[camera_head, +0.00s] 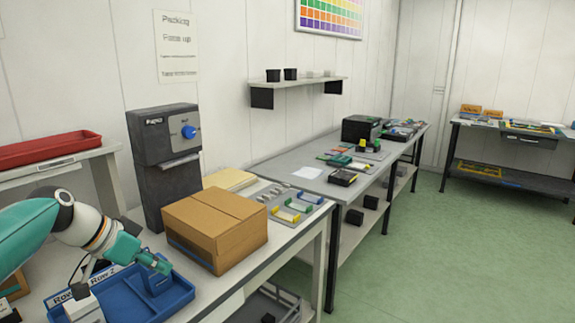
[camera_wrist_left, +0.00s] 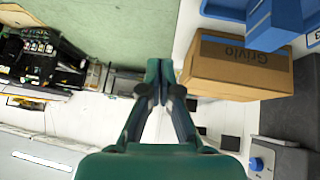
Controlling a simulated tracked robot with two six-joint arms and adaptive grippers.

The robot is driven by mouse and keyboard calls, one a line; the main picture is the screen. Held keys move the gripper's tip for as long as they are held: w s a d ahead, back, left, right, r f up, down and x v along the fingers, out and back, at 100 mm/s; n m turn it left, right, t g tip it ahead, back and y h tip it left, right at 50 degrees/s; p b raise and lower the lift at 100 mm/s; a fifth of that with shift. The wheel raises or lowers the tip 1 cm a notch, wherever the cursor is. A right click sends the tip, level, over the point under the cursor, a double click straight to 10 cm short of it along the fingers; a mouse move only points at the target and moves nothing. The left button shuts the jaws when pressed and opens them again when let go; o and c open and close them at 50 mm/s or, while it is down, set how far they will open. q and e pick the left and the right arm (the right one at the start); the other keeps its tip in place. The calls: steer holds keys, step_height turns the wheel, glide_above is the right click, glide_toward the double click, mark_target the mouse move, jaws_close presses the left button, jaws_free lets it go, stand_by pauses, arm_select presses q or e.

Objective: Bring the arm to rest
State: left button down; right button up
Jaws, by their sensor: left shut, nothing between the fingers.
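My left arm (camera_head: 85,225) comes in from the left in the head view, with a teal shell and a white wrist. My left gripper (camera_head: 163,267) is over the blue tray (camera_head: 178,300), near its back edge. In the left wrist view its two fingers (camera_wrist_left: 159,72) meet at the tips, shut with nothing between them. The tray carries "Row" labels, and the arm hides part of it. My right gripper is not in view.
A closed cardboard box (camera_head: 215,226) stands on the bench just right of the tray, also beside the fingers in the wrist view (camera_wrist_left: 240,68). Behind are a dark dispenser (camera_head: 165,150) with a blue knob and a red tray (camera_head: 45,148). Green floor (camera_head: 430,250) is open at right.

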arm_select(q)
steer(key=s+d+f+n+g+p, duration=0.1)
steer(key=s+d+f+g, duration=0.15)
steer(key=f, duration=0.65)
steer(key=s+d+f+g+p, duration=0.1)
steer(key=s+d+f, duration=0.2)
steer(key=f, duration=0.6)
steer(key=s+d+f+n+g+p, duration=0.1)
steer(key=s+d+f+g, duration=0.15)
steer(key=f, duration=0.55)
steer(key=s+d+f+n+y, duration=0.1)
steer(key=s+d+f+n, duration=0.1)
steer(key=s+f, duration=0.5)
steer(key=s+d+f+n+t+p, duration=0.1)
steer(key=s+d+f+n, duration=0.2)
steer(key=s, duration=1)
step_height(320, 180, down, 4)
steer(key=shift+f+n+t+y+p, duration=0.3)
steer(key=shift+n+y, duration=0.1)
steer(key=shift+n, duration=0.6)
steer(key=shift+w, duration=0.1)
